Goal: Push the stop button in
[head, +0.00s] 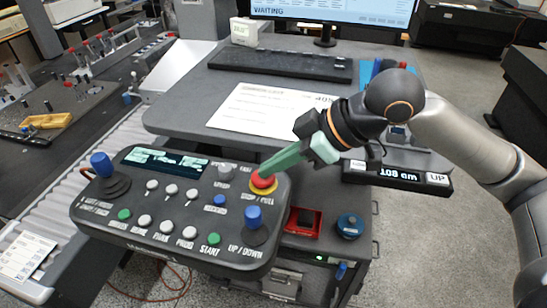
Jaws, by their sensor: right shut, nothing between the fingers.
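The stop button (262,181) is a red mushroom head on a yellow ring, at the upper right of the dark control box (185,237). The label beside it reads STOP / PULL. My right gripper (265,171) is shut and empty, with its green fingers reaching down from the right. The fingertips are at the top of the red head and hide part of it. They look to be touching it, but I cannot tell whether it is pressed down. My left gripper is not in view.
A blue joystick (102,164) stands at the box's left, and a blue-topped UP/DOWN lever (253,217) stands just below the stop button. Several white and green push buttons lie between. Behind are a paper sheet (262,110), a keyboard (280,65) and a monitor (330,12).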

